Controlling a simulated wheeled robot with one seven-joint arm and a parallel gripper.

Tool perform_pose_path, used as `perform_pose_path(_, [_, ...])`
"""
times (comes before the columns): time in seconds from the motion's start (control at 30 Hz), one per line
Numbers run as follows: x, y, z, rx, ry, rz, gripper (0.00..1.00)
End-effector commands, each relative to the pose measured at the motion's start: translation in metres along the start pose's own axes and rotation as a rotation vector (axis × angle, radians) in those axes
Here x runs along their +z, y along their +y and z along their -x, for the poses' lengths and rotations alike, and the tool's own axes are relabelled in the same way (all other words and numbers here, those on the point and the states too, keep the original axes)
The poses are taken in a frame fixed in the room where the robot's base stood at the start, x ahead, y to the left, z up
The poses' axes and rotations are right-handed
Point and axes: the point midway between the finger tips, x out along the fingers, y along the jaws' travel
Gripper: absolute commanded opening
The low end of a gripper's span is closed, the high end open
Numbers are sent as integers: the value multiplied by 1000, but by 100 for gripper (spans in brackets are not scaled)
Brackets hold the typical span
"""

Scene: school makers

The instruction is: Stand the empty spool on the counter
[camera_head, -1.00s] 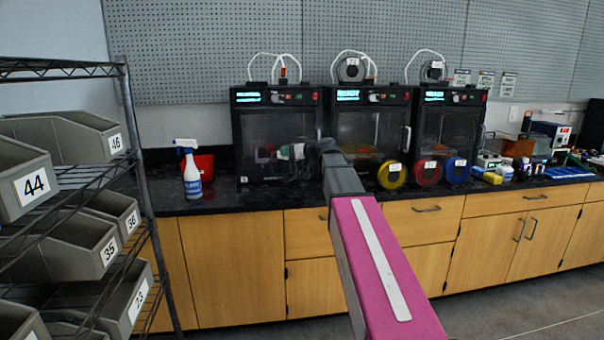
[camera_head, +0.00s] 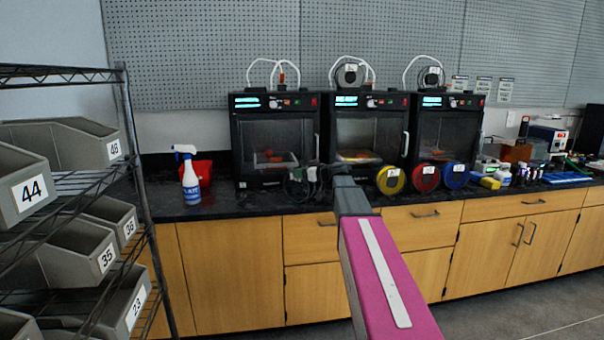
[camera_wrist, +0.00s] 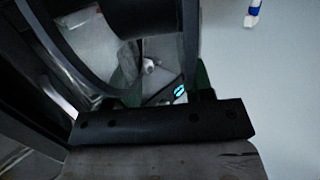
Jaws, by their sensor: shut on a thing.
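My gripper (camera_head: 298,176) is low over the counter (camera_head: 240,204), in front of the left and middle printers. In the wrist view my gripper (camera_wrist: 162,78) is shut on a dark, round-rimmed thing, which looks like the empty spool (camera_wrist: 140,16). Its curved black rim fills the upper left of that view. In the head view the spool is small and dark against the printers, so its tilt and any contact with the counter cannot be told.
Three printers (camera_head: 275,145) stand along the back of the counter. A spray bottle (camera_head: 190,178) and a red bin (camera_head: 203,170) are at left. Yellow (camera_head: 390,188), red (camera_head: 427,186) and blue spools (camera_head: 456,184) stand close at right. A bin rack (camera_head: 130,160) is at far left.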

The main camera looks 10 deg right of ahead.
Motion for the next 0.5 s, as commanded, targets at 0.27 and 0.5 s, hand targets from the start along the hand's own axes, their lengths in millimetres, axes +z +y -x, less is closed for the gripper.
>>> perform_pose_path(0.27, [2,0,0,0,0,0,51])
perform_pose_path(0.5, [1,0,0,0,0,0,73])
